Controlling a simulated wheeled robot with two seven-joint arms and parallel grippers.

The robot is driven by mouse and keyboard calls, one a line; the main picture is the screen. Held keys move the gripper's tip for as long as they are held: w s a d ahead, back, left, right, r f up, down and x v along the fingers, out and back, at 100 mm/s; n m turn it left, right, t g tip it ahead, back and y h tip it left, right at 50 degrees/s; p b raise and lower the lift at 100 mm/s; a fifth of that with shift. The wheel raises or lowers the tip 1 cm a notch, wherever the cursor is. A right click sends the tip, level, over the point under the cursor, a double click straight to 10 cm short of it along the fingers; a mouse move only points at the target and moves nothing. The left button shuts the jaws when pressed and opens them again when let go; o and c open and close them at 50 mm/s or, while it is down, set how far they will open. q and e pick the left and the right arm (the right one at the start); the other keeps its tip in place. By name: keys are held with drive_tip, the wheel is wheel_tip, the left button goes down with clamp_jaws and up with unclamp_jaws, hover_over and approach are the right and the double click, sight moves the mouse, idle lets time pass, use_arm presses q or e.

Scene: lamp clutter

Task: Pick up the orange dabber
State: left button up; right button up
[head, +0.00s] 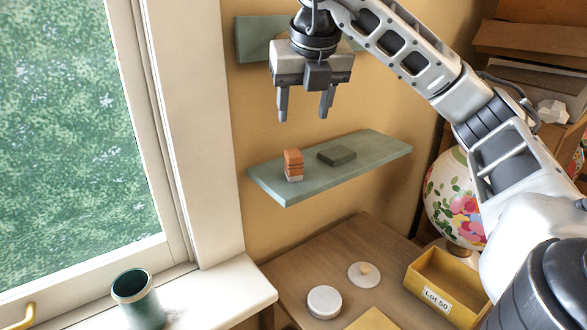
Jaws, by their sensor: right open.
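The orange dabber (293,161) looks like a small upright orange block with a pale lower band. It stands near the front left end of the green wall shelf (375,164). My right gripper (305,119) is open and empty, pointing down, above the shelf and apart from the dabber in the picture. Its two fingers are spread. My left gripper is not in view.
A dark green flat block (337,156) lies beside the dabber on the shelf. A second green shelf (256,40) is behind my right gripper. Below are a wooden table (300,262), a yellow box (456,274) and a round white container (324,302). A floral lamp (452,205) stands right.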

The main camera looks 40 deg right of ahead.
sight(294, 154)
drive_tip(key=x, duration=0.9)
drive_tip(key=shift+a, duration=0.1)
drive_tip(key=shift+p+x, duration=0.6)
drive_tip(key=shift+x, duration=2.1)
drive_tip(key=shift+w+a+r, duration=0.1)
drive_tip(key=shift+w, duration=0.05)
clamp_jaws()
